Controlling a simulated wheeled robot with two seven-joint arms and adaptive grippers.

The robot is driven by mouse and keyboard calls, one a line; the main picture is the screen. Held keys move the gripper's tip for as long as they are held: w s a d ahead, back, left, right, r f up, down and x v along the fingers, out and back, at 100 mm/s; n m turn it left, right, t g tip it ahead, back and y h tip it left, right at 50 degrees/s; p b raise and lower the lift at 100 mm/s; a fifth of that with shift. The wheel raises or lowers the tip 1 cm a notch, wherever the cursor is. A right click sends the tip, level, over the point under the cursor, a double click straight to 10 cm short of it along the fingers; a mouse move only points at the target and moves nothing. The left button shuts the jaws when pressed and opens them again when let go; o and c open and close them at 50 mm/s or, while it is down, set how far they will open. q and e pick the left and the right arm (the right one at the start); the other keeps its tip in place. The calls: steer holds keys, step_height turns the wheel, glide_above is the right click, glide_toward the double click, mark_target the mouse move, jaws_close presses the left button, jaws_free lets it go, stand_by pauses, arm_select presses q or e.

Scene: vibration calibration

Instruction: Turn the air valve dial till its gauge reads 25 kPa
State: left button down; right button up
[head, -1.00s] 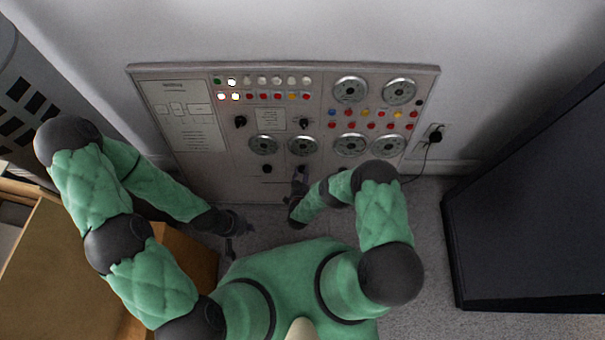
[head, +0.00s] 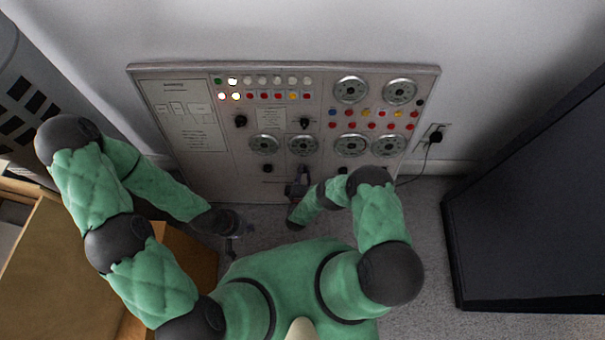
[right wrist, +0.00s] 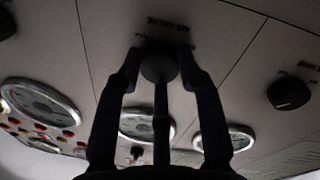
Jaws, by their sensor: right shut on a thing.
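The grey control panel (head: 212,172) stands against the wall and carries several round gauges and black dials. My right gripper (head: 302,173) is at the panel's lower middle, below a round gauge (head: 304,145). In the right wrist view, my right gripper (right wrist: 160,66) is shut on a dark round dial (right wrist: 157,67), with fingers on both sides of it.
Another black dial (head: 268,168) sits left of the held one; it also shows in the right wrist view (right wrist: 289,94). A dark cabinet (head: 530,220) stands at the right. A cardboard box (head: 60,265) is at the left. A plug with a cable (head: 435,137) is in the wall socket.

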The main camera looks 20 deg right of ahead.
steer(key=shift+f+n, duration=0.1)
steer(key=shift+n, duration=1.2)
steer(key=o, duration=1.1)
steer(key=shift+o, duration=0.2)
steer(key=v, duration=1.2)
steer(key=shift+f, duration=0.15)
steer(key=shift+d, duration=0.1)
